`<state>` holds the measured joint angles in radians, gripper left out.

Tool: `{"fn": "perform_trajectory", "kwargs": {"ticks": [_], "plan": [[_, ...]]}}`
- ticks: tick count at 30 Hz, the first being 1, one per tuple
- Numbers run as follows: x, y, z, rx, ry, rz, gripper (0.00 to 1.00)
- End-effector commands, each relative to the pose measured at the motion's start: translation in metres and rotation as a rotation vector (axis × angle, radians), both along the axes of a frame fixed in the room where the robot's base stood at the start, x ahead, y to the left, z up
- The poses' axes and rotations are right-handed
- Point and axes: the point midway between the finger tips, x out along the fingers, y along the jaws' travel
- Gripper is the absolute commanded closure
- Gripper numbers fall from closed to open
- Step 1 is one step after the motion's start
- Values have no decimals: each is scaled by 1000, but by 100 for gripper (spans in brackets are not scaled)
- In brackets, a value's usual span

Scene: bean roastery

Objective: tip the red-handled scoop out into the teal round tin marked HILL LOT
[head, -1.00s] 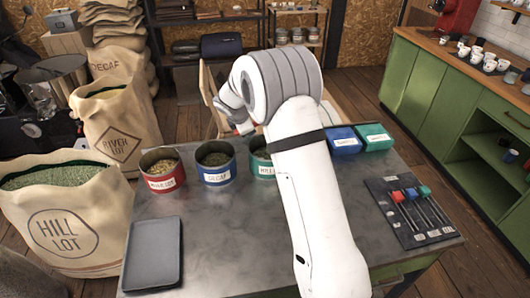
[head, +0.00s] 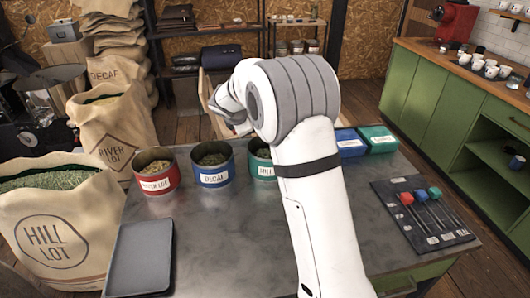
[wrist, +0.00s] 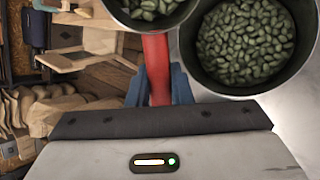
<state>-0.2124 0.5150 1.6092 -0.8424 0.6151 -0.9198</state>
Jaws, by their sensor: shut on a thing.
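My gripper (wrist: 158,92) is shut on the red handle of the scoop (wrist: 156,62). The scoop's round bowl shows at the top edge of the wrist view with green beans in it, and looks about level. A round tin (wrist: 186,52) of green beans lies just right of the scoop in that view; its label is hidden, so I cannot tell which tin it is. In the head view the teal tin marked HILL LOT (head: 253,166) stands on the table, its right part hidden by my arm. My gripper end is mostly hidden there too.
A red tin (head: 158,184) and a blue DECAF tin (head: 213,177) stand left of the teal tin. A grey tray (head: 139,262) lies at front left. A rack of coloured-handled tools (head: 400,228) and blue and teal boxes (head: 377,140) are at right. Sacks stand left.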

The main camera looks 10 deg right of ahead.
Motion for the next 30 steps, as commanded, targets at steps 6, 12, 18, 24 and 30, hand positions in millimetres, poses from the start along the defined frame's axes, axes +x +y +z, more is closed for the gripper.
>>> {"fn": "perform_trajectory", "kwargs": {"ticks": [6,12,18,24,30], "plan": [[0,0,-3,-9,-31,1,100],[1,0,-3,-19,-56,1,100],[1,0,-3,-26,-83,0,100],[1,0,-3,-35,-107,1,100],[1,0,-3,-43,-134,2,100]]}}
